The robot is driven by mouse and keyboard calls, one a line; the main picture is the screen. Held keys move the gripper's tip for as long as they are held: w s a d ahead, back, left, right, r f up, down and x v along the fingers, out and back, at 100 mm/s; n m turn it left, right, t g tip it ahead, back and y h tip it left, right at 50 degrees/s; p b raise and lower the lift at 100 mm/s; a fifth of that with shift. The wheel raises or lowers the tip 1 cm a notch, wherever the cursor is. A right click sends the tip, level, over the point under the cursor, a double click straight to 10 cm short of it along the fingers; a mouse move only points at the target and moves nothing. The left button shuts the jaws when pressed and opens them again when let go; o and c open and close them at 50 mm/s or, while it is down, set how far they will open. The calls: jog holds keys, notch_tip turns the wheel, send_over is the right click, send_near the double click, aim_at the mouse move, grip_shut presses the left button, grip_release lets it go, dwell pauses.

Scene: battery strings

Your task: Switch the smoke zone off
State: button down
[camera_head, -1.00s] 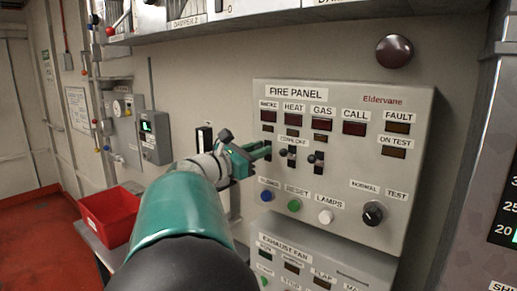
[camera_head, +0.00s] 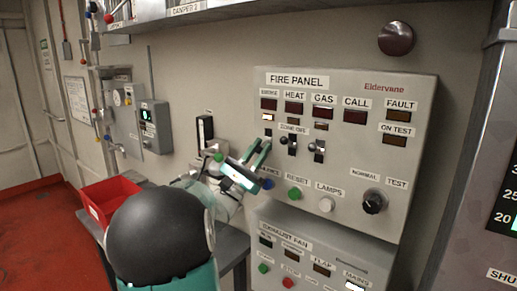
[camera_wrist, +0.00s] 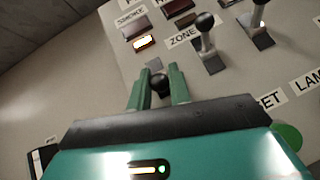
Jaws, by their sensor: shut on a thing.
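The grey fire panel (camera_head: 405,95) is on the wall, with a row of three zone levers under the label ZONE OFF. My gripper (camera_head: 262,152) is at the leftmost lever, under SMOKE. In the wrist view, the smoke lever's black knob (camera_wrist: 160,83) sits between my green fingers (camera_wrist: 160,88), which are shut on it. The knob points down, with the bare slot plate above it. The small lamp (camera_wrist: 144,43) under SMOKE is lit yellow-white; it also shows in the head view (camera_head: 267,117). The heat lever (camera_head: 287,141) and gas lever (camera_head: 316,148) stand up.
Below the levers are a blue button (camera_head: 267,184), a green button (camera_head: 294,194), a white button (camera_head: 326,205) and a NORMAL/TEST knob (camera_head: 374,202). The exhaust fan panel (camera_head: 318,250) is beneath. A red bin (camera_head: 108,197) stands on a table at left.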

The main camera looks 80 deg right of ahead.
jog(key=shift+f+g, duration=0.15)
jog(key=shift+g, duration=0.25)
jog(key=c, duration=1.4)
grip_release()
jog(key=shift+o, duration=0.2)
jog(key=v, duration=1.3)
jog(key=shift+a+f, duration=0.2)
jog(key=shift+f, duration=0.1)
jog(key=shift+w+m, duration=0.1)
jog(key=shift+m, duration=0.3)
